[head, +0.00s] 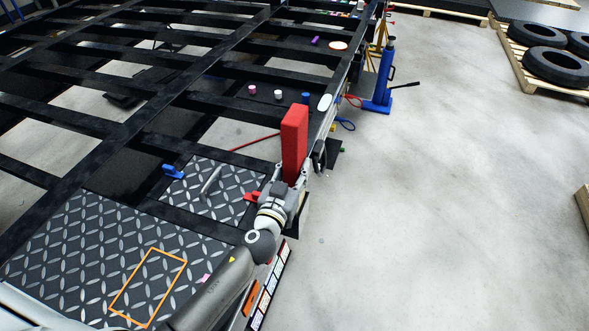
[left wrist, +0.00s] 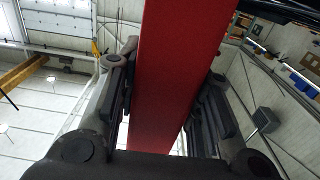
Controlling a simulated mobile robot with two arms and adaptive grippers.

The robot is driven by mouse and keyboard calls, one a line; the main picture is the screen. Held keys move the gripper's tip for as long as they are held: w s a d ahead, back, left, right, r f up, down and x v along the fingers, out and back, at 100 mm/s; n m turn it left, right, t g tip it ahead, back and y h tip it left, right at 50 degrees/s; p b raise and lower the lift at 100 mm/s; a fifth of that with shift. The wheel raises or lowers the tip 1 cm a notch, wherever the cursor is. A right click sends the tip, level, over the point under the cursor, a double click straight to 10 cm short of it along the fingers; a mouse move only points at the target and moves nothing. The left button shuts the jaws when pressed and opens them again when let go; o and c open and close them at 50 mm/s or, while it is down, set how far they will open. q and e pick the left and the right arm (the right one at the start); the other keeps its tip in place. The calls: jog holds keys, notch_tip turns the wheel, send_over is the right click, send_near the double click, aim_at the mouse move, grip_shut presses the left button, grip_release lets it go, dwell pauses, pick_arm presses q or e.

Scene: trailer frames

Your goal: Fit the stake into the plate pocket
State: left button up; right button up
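The stake is a long red bar (head: 294,143). It stands upright at the right edge of the black trailer frame (head: 140,128). My left gripper (head: 290,190) is around its lower part. In the left wrist view the red stake (left wrist: 168,75) runs between the dark finger pads, which lie against its two sides. The stake's lower end is hidden behind the gripper and arm. A dark bracket (head: 320,155) sits on the frame's side just right of the stake. I cannot tell whether it is the plate pocket. My right gripper is not in view.
Diamond plates (head: 90,245) cover the near frame, with an orange rectangle outline (head: 150,288). A blue clamp (head: 173,171) and a grey bar (head: 210,181) lie nearby. A blue jack (head: 384,80) stands beyond.

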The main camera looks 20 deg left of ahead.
pick_arm(q)
jog(key=o, duration=0.4)
jog(key=shift+s+r, duration=0.15)
jog(key=shift+s+a+b, duration=0.2)
jog(key=shift+s+b, duration=1.5)
jog(key=shift+s, duration=4.2)
